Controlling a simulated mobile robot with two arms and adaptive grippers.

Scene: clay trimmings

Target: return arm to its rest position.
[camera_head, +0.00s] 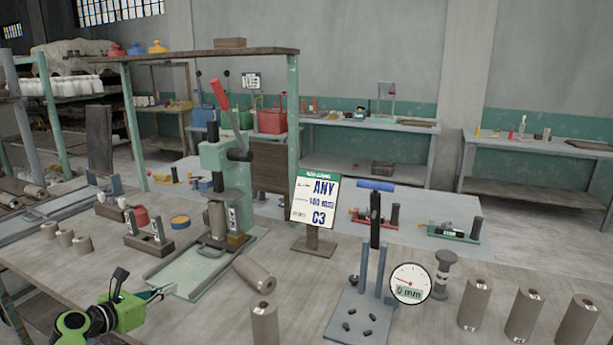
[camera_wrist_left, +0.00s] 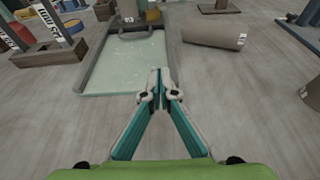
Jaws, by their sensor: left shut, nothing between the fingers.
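My left gripper (camera_head: 162,292) comes in at the lower left of the head view, with a green body and slim teal fingers. It is above the near part of the table, by the near edge of the press's pale green tray (camera_head: 190,284). In the left wrist view the fingers (camera_wrist_left: 160,82) are together at the tips with nothing between them. The tray (camera_wrist_left: 90,75) lies just beyond the fingertips there. My right gripper is not in view.
A green press with a red lever (camera_head: 220,95) stands behind the tray. A clay cylinder (camera_head: 254,272) lies right of it, and another (camera_head: 264,322) stands nearer. A gauge (camera_head: 410,284), a sign (camera_head: 315,200) and several upright cylinders (camera_head: 475,303) stand further right.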

